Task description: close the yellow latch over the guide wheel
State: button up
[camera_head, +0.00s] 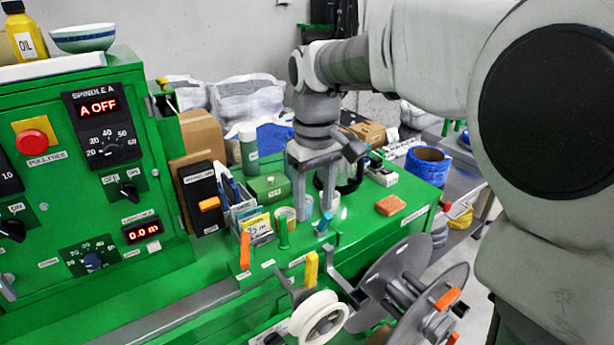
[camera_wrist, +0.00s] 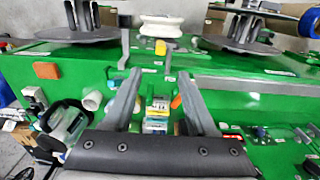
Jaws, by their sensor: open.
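The yellow latch (camera_head: 311,269) stands roughly upright at the front edge of the green machine, just behind the white guide wheel (camera_head: 318,318). In the wrist view the yellow latch (camera_wrist: 161,47) shows small, with the white wheel (camera_wrist: 161,27) just beyond it. My gripper (camera_head: 314,208) points down over the green top, behind the latch and apart from it. In the wrist view my gripper (camera_wrist: 158,75) has its two fingers wide apart, with nothing held between them. The latch lies beyond the fingertips, near the middle between them.
An orange lever (camera_head: 245,251) and a green post (camera_head: 283,236) stand left of the latch. A grey reel (camera_head: 408,290) is at the right. Tape rolls, a card box (camera_head: 257,227) and a green box (camera_head: 269,187) crowd my gripper. A brown block (camera_head: 390,205) lies on clearer green top.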

send_over(311, 287)
jog(key=f, duration=1.7)
jog(key=shift+w+d+f, duration=0.1)
jog(key=shift+w+f, duration=0.15)
grip_shut()
dwell(0.7)
